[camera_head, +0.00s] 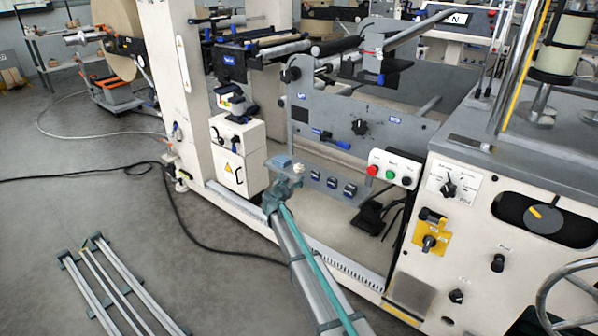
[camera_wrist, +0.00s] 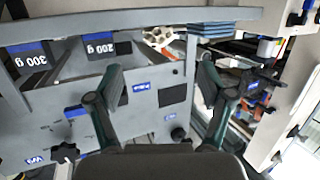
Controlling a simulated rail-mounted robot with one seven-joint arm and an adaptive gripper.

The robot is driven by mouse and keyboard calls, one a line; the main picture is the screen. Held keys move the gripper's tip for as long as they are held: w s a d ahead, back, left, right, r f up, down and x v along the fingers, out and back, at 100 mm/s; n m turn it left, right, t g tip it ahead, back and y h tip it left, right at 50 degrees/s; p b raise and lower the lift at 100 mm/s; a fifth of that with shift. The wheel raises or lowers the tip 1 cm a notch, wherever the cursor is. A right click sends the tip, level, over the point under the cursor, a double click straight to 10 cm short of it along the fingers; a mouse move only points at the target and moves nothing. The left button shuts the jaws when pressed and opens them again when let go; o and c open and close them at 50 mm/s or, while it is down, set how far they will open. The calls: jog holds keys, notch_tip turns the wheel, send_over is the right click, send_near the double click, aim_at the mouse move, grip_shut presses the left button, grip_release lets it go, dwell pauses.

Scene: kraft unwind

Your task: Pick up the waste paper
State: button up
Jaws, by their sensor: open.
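The waste paper is a small crumpled off-white wad (camera_head: 299,168). It lies on a grey ledge of the machine, next to a small blue-grey stack (camera_head: 280,161). In the wrist view the wad (camera_wrist: 157,37) is at the top centre, beyond my fingertips, with the blue stack (camera_wrist: 211,30) to its right. My gripper (camera_wrist: 161,76) is open and empty, its two dark green fingers spread to either side below the wad. In the head view my gripper (camera_head: 287,186) is just below the wad, and its fingers are hard to make out there.
The grey ledge (camera_wrist: 130,20) crosses the top of the wrist view. A button box (camera_head: 390,170) and a white control cabinet (camera_head: 500,215) stand further right. Metal rails (camera_head: 110,285) lie on the floor at left.

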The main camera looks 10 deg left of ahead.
aim_at(298, 171)
jog(key=p+x, duration=0.1)
jog(key=x, duration=0.9)
jog(key=shift+f, duration=0.2)
jog(key=c, duration=0.8)
